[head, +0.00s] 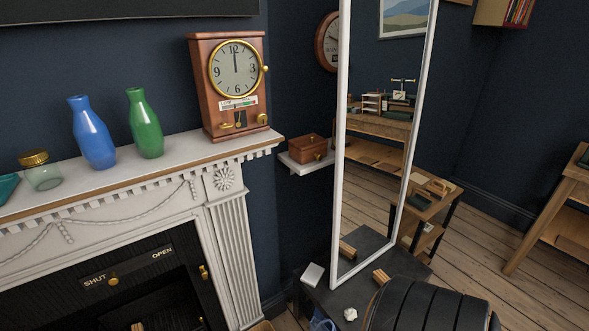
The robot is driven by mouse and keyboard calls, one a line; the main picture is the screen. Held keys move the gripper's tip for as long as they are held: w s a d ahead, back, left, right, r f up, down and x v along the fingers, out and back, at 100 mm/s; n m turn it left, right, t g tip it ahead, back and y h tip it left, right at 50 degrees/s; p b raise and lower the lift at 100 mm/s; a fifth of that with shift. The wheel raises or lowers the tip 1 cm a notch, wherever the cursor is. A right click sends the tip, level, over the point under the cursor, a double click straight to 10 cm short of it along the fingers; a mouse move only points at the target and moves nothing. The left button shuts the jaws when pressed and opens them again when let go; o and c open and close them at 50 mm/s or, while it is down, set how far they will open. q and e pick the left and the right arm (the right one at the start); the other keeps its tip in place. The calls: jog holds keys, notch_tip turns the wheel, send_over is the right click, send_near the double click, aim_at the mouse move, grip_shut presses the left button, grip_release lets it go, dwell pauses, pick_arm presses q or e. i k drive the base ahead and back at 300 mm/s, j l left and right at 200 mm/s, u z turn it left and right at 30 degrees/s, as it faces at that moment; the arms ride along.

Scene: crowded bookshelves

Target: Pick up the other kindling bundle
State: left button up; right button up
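A small tan wooden bundle (381,277), which looks like kindling, lies on a dark low table top (340,296) in front of the mirror. A similar tan piece shows in the mirror glass and looks like its reflection. Neither of my grippers is in view. A dark banded shape at the bottom right covers part of the table; I cannot tell what it is.
A tall white-framed mirror (341,120) stands at the table's back. A white block (312,275) and a crumpled white piece (351,314) lie near the bundle. The fireplace mantel (190,152) at left holds a clock (228,85), two vases and a jar. Open floor (490,240) lies at right.

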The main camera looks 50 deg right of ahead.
aim_at(379, 276)
jog(key=z, duration=0.85)
jog(key=l+z, duration=0.1)
jog(key=z, duration=1.6)
jog(key=i+l, duration=0.05)
